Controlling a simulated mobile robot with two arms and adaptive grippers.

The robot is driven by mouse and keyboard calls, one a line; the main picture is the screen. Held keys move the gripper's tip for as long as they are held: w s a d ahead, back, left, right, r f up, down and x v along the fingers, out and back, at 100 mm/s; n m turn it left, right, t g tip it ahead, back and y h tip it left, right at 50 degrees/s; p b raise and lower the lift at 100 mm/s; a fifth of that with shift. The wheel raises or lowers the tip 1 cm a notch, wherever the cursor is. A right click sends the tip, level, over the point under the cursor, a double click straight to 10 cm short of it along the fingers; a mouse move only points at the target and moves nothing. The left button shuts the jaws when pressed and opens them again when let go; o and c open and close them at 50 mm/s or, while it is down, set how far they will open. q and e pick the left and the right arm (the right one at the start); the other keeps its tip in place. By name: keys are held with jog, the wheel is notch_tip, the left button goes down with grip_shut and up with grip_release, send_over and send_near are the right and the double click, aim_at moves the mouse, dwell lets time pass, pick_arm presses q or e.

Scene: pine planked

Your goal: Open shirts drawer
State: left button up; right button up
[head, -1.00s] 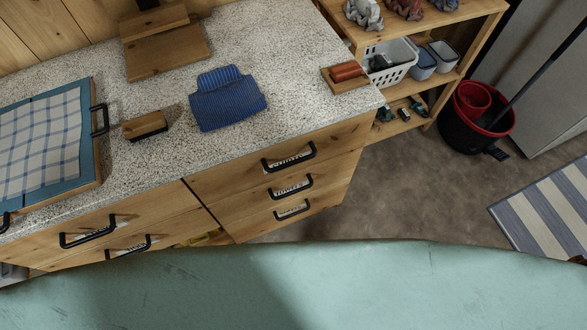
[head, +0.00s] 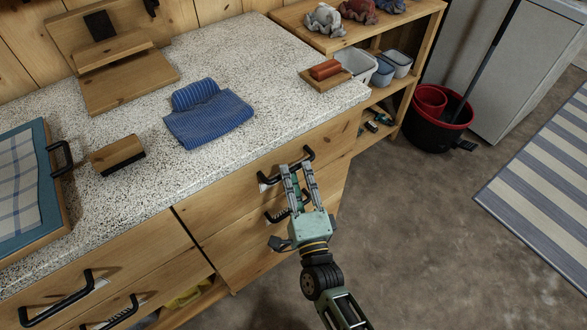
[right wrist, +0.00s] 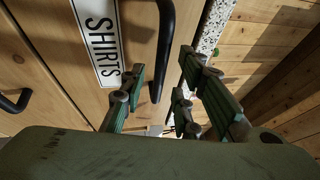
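The shirts drawer (head: 240,185) is the top one in the right stack under the counter, and its front looks flush. Its white SHIRTS label (right wrist: 98,40) is readable in the right wrist view. Its black bar handle (head: 306,153) also shows in the right wrist view (right wrist: 164,45). My right gripper (head: 298,167) is at this handle with its fingers apart. In the right wrist view the handle's end lies between the open fingers (right wrist: 165,90); I cannot tell whether they touch it. My left gripper is not in view.
Lower drawers with black handles sit below, and another drawer stack (head: 130,270) stands to the left. The speckled counter (head: 250,60) holds a folded blue cloth (head: 210,118), a brush (head: 117,154) and a tray. A shelf (head: 425,60) and bucket (head: 435,125) stand right. Floor in front is clear.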

jog(key=shift+x, duration=1.3)
jog(key=shift+f, duration=0.1)
grip_shut()
jog(key=shift+s, duration=0.1)
